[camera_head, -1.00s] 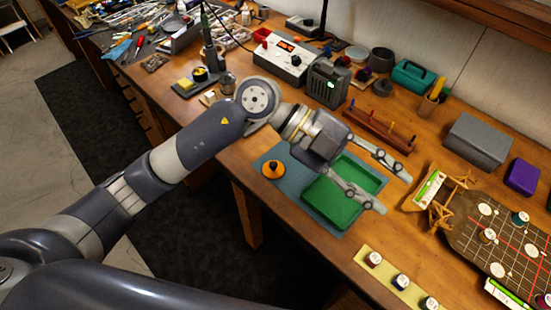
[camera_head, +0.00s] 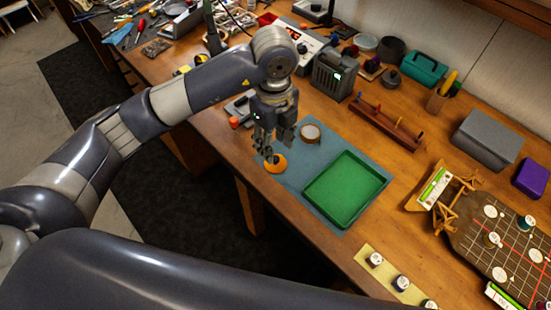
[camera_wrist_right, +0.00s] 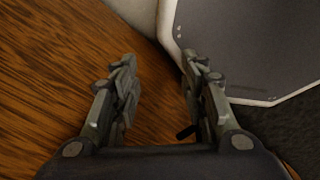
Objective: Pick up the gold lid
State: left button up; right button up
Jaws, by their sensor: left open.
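The gold lid (camera_head: 279,167), a round orange-gold disc, lies on the blue-grey mat (camera_head: 323,151) near the table's front edge in the head view. My left gripper (camera_head: 271,154) points down right over it, with its fingers open. The fingertips cover part of the lid, and I cannot tell whether they touch it. My right gripper (camera_wrist_right: 160,75) shows in the right wrist view with its fingers apart and nothing between them.
A green tray (camera_head: 345,188) lies on the mat, right of the lid. A round pale-topped container (camera_head: 310,133) stands behind the lid. A wooden peg rack (camera_head: 385,123) and a dark grey box (camera_head: 334,76) stand farther back. A game board (camera_head: 480,225) lies at right.

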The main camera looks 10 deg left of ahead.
aim_at(276, 158)
pick_arm(q)
jog(key=shift+f+p, duration=0.4)
jog(key=shift+f, duration=0.25)
notch_tip(276, 158, down, 4)
jog(key=shift+r+p, duration=0.2)
jog(key=shift+p, duration=0.5)
jog(key=shift+f, duration=0.35)
jog(key=shift+d, duration=0.1)
jog(key=c, duration=0.9)
